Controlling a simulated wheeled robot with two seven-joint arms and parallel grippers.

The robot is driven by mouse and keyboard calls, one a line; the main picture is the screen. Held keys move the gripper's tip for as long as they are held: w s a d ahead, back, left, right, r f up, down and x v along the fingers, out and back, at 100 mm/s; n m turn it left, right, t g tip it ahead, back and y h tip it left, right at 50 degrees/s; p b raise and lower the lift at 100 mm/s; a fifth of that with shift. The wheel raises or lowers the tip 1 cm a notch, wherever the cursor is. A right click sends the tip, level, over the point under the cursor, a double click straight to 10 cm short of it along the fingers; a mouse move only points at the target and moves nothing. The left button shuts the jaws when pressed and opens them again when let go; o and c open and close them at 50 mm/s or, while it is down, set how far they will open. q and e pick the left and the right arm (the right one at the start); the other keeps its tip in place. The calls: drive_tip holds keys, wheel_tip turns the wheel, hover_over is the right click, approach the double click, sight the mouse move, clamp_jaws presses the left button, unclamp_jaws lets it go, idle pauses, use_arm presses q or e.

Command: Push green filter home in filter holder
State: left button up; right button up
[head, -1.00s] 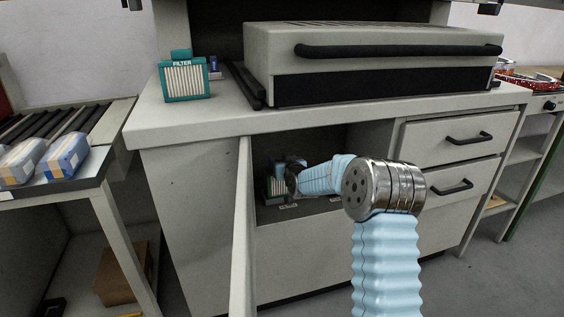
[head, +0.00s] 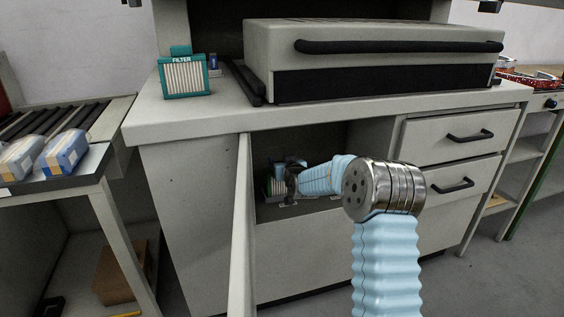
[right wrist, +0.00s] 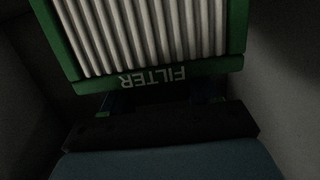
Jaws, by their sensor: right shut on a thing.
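The green filter (right wrist: 72,45), with white pleats and upside-down FILTER lettering, fills the top of the right wrist view. In the head view a small part of a green-edged filter (head: 268,187) shows inside the open compartment of the cabinet. My right gripper (head: 287,181) is inside that compartment, shut on the green filter at its near edge. The fingertips are mostly hidden in shadow. The filter holder is too dark and covered to make out, so I cannot tell how deep the filter sits. My left gripper is not in view.
The open cabinet door (head: 241,225) stands left of my arm. A teal filter (head: 184,80) stands on the counter (head: 300,122) beside a grey machine (head: 375,50). Two drawers (head: 455,140) are to the right. Wrapped packs (head: 65,154) lie on the left roller table.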

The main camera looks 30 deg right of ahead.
drive_tip(key=o, duration=1.8)
drive_tip(key=shift+r, duration=0.1)
drive_tip(key=shift+r+p, duration=1.35)
drive_tip(key=shift+r, duration=2.05)
